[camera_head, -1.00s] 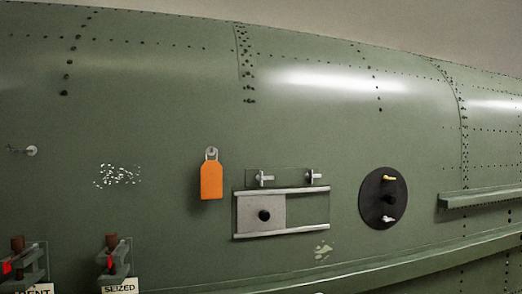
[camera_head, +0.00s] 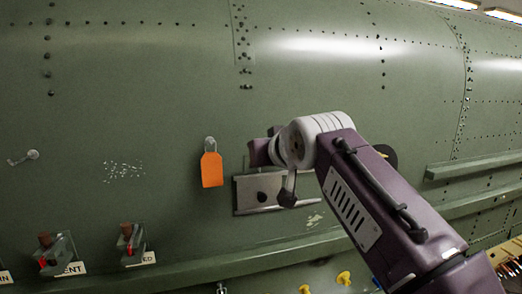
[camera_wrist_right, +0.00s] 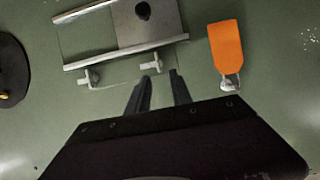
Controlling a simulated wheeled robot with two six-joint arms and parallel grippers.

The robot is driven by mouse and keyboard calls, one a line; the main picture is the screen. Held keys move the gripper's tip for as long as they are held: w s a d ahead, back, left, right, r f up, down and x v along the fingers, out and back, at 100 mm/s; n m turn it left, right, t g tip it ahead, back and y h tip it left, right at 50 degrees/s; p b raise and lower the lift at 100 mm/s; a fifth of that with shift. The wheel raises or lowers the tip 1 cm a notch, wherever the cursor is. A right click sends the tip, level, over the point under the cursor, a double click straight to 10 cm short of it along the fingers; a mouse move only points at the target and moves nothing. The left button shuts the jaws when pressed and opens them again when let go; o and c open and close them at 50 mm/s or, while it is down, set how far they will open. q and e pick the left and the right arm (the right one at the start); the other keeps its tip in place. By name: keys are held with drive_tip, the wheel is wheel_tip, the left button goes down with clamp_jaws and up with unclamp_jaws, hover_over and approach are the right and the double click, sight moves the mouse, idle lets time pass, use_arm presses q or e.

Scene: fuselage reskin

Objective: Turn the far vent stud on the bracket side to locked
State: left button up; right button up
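Two small pale T-handled studs are on the green skin by the railed sliding panel (camera_wrist_right: 112,22) in the right wrist view. One stud (camera_wrist_right: 152,65) is near the orange tag and the other (camera_wrist_right: 90,78) is toward the black disc. My right gripper (camera_wrist_right: 160,76) is open and empty, its fingertips just short of the stud near the tag. I cannot tell whether they touch it. In the head view my right arm (camera_head: 375,190) hides both studs and part of the panel (camera_head: 246,192). My left gripper is not in view.
An orange tag (camera_head: 212,168) hangs close beside the gripper. A black disc (camera_wrist_right: 12,70) is mostly hidden by the arm in the head view. Levers with brown tops (camera_head: 128,238) and labels are at lower left. A green ledge (camera_head: 475,165) runs at right. Yellow knobs (camera_head: 343,277) are below.

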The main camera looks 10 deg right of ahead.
drive_tip(key=p+x, duration=0.1)
drive_tip(key=x, duration=0.2)
clamp_jaws()
